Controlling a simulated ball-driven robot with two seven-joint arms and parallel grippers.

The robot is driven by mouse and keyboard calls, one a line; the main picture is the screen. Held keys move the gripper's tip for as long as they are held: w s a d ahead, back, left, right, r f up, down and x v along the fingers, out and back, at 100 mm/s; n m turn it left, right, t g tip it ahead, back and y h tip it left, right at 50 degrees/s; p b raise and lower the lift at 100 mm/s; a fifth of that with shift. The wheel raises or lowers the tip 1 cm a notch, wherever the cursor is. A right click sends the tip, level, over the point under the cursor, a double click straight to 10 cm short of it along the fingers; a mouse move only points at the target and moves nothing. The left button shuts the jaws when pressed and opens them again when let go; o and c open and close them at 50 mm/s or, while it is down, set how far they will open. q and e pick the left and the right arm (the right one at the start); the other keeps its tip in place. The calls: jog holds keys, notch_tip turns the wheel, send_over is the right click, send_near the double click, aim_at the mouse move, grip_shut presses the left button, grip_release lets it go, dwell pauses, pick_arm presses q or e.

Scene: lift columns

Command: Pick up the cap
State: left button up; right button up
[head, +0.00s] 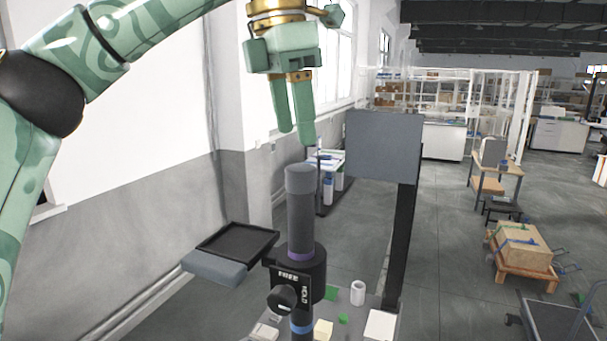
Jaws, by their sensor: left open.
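A grey cap (300,179) sits on top of an upright dark grey column (301,222) in the middle of the head view. It is a slightly lighter grey than the column. A purple ring circles the column lower down, above a black collar (312,270) marked FREE and HOLD with a round knob. My left gripper (296,137) hangs above the cap with its green fingers pointing down. It is open and empty, and its fingertips appear apart from the cap. My right gripper is not in view.
A grey panel (383,145) on a black post (401,245) stands right of the column. A black tray (238,258) lies to the left. A white cylinder (357,293) and small green pieces rest on the surface at the column's foot.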

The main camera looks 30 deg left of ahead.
aim_at(301, 167)
pick_arm(q)
jog(key=shift+w+d+f, duration=0.15)
jog(key=shift+w+f, duration=0.05)
jog(key=shift+f, duration=0.55)
jog(key=shift+s+d+f, duration=0.15)
jog(key=shift+s+f, duration=0.15)
jog(key=shift+f, duration=0.3)
jog(key=shift+s+d+f, duration=0.1)
jog(key=shift+s+f, duration=0.2)
jog(key=shift+f, duration=0.3)
jog(key=shift+w+f, duration=0.2)
jog(key=shift+f, duration=0.45)
jog(key=shift+w+f, duration=0.1)
jog(key=shift+w, duration=0.25)
jog(key=c, duration=1.2)
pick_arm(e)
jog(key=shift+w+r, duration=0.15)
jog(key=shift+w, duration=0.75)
